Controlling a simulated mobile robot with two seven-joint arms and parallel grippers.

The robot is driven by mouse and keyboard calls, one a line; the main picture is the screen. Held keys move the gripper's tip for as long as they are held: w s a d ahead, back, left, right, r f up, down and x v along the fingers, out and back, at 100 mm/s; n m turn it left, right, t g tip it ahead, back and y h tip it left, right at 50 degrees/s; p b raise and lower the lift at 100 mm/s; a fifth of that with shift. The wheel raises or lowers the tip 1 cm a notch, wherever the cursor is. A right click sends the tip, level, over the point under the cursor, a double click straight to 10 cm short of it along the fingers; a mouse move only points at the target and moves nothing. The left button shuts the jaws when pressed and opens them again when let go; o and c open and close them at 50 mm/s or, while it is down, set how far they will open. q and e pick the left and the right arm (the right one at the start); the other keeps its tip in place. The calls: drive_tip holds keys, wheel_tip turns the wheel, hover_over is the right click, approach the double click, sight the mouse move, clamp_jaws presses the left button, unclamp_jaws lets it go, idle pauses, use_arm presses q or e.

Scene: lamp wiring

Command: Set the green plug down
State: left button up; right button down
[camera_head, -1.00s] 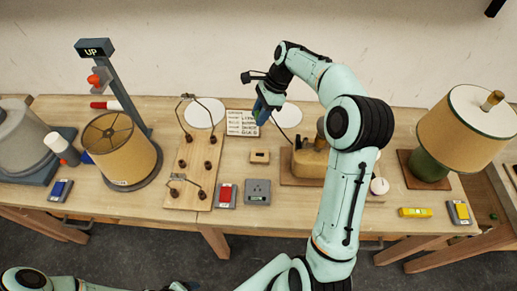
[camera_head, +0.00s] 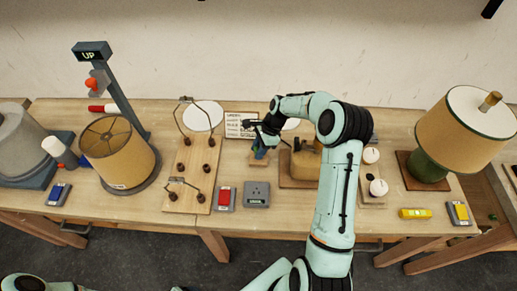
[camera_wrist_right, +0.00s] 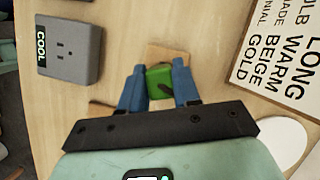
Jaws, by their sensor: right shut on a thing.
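My right gripper (camera_head: 259,153) is low over the middle of the bench, shut on the green plug. In the right wrist view the green plug (camera_wrist_right: 159,80) sits between the two blue fingertips (camera_wrist_right: 160,86). A small wooden block (camera_wrist_right: 172,54) shows just beyond and beneath the plug. I cannot tell whether the plug touches the block. In the head view the gripper mostly hides plug and block. My left gripper is not in view.
A grey socket box (camera_head: 257,194) labelled COOL stands in front of the gripper. A printed card (camera_head: 240,125) lies behind it. The pegboard with wire arms (camera_head: 191,185) is to the left, a lamp base (camera_head: 305,165) to the right. A green lamp (camera_head: 430,165) stands far right.

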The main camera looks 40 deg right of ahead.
drive_tip(key=shift+f, duration=0.65)
drive_tip(key=c, duration=0.8)
unclamp_jaws()
drive_tip(key=v, duration=1.3)
drive_tip(key=shift+a+r, duration=0.2)
drive_tip(key=shift+a, duration=0.05)
